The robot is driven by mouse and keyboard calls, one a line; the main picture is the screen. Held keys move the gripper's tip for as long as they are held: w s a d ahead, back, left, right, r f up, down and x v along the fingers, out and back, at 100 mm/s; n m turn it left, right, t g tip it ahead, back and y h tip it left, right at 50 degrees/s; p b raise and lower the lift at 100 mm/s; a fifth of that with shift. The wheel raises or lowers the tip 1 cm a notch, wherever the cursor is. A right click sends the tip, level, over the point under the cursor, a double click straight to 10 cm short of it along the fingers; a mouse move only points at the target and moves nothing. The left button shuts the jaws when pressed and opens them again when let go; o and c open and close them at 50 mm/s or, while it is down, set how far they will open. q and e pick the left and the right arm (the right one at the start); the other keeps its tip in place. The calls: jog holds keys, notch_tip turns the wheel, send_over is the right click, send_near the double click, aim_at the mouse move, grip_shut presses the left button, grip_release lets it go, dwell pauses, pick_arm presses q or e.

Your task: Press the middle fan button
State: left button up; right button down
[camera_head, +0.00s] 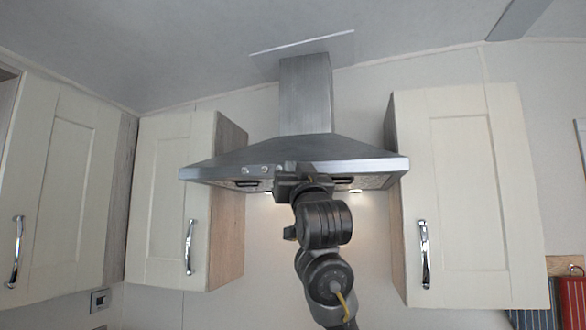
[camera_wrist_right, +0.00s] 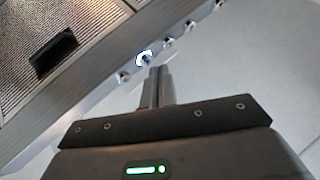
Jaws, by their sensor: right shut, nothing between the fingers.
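The range hood (camera_head: 350,157) is steel and hangs between two wall cupboards. Small round fan buttons (camera_head: 264,169) sit on its front edge, and my right gripper (camera_head: 300,182) hides part of that row. In the right wrist view several buttons run in a diagonal line. One button (camera_wrist_right: 144,58) has a bright bluish-white ring. The middle button of those visible (camera_wrist_right: 168,43) is just up and right of it, without such a ring. My right gripper is shut and empty, with its fingertips (camera_wrist_right: 155,70) close to the ringed button. I cannot tell whether they touch. My left gripper is out of view.
Cream cupboards flank the hood, one on the left (camera_head: 165,200) and one on the right (camera_head: 465,200). A mesh filter (camera_wrist_right: 50,40) with a dark handle shows under the hood. The space in front of the hood is clear apart from my right arm.

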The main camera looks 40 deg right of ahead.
jog(key=shift+w+d, duration=0.25)
jog(key=shift+w, duration=0.05)
jog(key=shift+s+a+b, duration=0.25)
jog(key=shift+a+b, duration=0.1)
jog(key=shift+b, duration=0.1)
dwell(0.3)
